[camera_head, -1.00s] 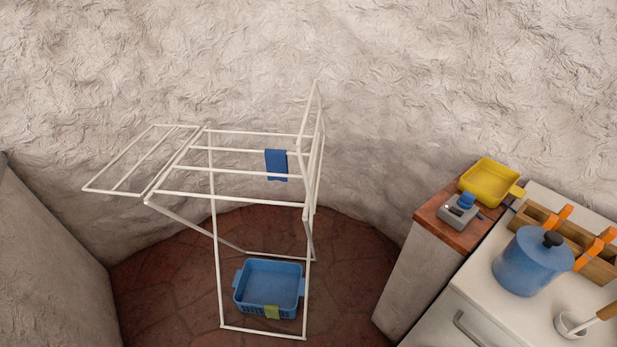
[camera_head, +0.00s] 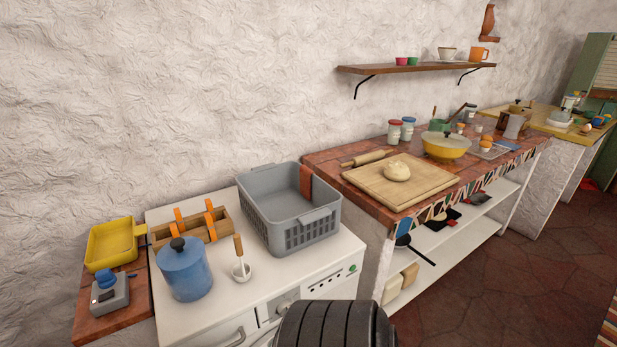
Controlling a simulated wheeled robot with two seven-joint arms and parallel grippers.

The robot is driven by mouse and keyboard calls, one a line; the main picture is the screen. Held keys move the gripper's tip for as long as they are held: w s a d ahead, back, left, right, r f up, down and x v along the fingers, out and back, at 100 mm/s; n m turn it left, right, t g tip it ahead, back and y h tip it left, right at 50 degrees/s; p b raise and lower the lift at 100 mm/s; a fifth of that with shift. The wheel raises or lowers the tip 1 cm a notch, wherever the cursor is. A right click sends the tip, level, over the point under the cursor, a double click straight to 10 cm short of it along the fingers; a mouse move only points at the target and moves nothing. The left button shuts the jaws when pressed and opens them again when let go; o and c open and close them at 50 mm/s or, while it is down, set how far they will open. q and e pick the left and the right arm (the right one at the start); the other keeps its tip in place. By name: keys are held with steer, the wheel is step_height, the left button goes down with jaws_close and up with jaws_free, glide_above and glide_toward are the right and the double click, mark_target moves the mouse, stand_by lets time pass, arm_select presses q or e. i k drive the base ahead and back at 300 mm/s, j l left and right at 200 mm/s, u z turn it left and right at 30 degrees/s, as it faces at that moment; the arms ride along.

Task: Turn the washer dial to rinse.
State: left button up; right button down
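The white washer (camera_head: 225,315) stands at lower center, its top loaded with kitchen things. Its front panel faces the lower right, with small marks and a green button or light (camera_head: 352,269). A round knob that looks like the dial (camera_head: 284,307) shows on the panel, to the left of the marks. A dark ribbed part, likely of my own arm, covers the area just below and right of it. The dial's setting is too small to read. Neither of my grippers is in view.
A yellow tray (camera_head: 113,245) is at left. A counter with a dough board (camera_head: 400,182) is at right. Red floor (camera_head: 480,290) is open at lower right.

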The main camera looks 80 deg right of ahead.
mark_target(283, 307)
steer(key=z, duration=2.15)
